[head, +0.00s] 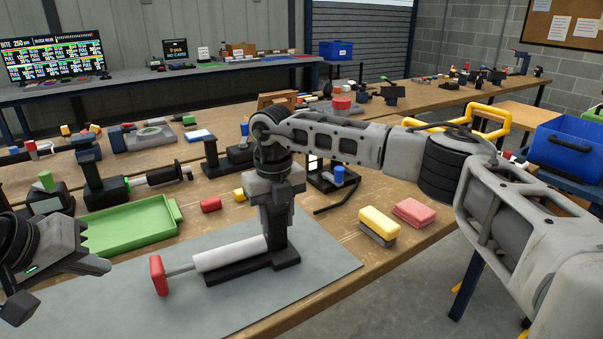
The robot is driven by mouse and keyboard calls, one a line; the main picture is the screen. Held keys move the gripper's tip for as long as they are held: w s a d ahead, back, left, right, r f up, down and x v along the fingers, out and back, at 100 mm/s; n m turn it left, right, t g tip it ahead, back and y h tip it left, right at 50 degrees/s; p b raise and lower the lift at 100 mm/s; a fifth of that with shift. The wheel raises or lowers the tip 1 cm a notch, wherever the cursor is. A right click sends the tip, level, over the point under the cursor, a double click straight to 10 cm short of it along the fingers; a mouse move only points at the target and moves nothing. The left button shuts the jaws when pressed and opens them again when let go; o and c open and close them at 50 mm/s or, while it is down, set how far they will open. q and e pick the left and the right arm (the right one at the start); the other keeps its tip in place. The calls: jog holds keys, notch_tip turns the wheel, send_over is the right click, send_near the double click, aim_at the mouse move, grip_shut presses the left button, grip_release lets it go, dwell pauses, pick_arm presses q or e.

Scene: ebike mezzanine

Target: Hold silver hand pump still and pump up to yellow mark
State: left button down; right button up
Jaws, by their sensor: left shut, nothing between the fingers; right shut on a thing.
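The silver hand pump (230,254) lies on its side on a black base, on a grey mat (325,262). Its thin rod sticks out to the left and ends in a red handle (158,275). My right gripper (277,243) points down at the pump's right end and is shut on it; its fingertips are partly hidden. My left gripper (100,266) is at the left edge, shut and empty, left of the red handle and apart from it. I cannot make out a yellow mark on the pump.
A green tray (130,222) lies behind the pump. A yellow sponge block (378,224) and a pink one (414,211) lie to the right. A small red block (210,204) lies behind. A blue crate (570,150) stands at the right. The mat's front is clear.

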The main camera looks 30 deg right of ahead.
dwell(0.4)
jog(key=o, duration=1)
